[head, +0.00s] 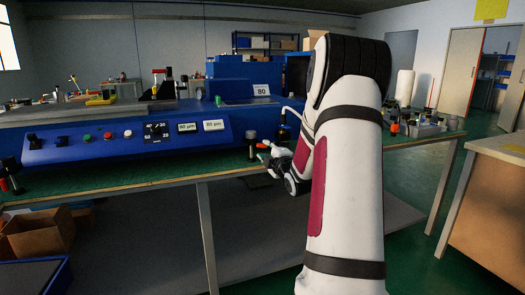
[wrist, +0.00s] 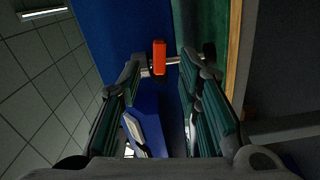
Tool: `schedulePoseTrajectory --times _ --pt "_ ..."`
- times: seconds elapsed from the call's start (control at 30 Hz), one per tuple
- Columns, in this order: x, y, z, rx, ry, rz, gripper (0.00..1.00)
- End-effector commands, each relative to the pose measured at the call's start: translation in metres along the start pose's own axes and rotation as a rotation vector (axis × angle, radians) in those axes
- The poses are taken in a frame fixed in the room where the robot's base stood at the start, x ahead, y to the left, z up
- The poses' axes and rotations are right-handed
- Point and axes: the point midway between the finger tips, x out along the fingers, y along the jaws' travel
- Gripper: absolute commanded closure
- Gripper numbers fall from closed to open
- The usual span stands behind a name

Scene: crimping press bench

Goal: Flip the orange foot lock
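The orange foot lock (wrist: 158,57) shows in the wrist view as a small upright orange block on a short metal rod, against the blue press body. My gripper (wrist: 163,66) is open, with one finger to the left of the orange block and one to the right; I cannot tell whether either touches it. In the head view my gripper (head: 271,155) is low at the bench's front edge, by the right end of the blue press. A small orange-red spot (head: 263,146) shows at its tips, too small to identify. My arm hides much of this area.
The blue press (head: 110,142) with its buttons and displays fills the bench's left and middle. A dark cylindrical part (head: 251,138) stands just left of my gripper. Small bottles and parts (head: 425,125) crowd the right of the bench. A wooden cabinet (head: 490,190) stands right; green floor lies between.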

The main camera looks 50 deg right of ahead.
Motion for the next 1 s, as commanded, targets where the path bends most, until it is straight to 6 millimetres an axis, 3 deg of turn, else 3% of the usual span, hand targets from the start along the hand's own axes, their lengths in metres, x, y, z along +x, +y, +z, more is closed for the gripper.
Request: schedulePoseTrajectory --times 0.23,0.63,0.8,1.0 --pt "0.032 0.000 0.000 0.001 0.001 0.002 0.68" --pt "0.039 0.000 0.000 0.001 0.000 0.000 0.68" --pt "0.038 0.000 0.000 0.001 0.000 0.000 1.00" --pt "0.038 0.001 -0.001 0.002 0.001 0.002 1.00"
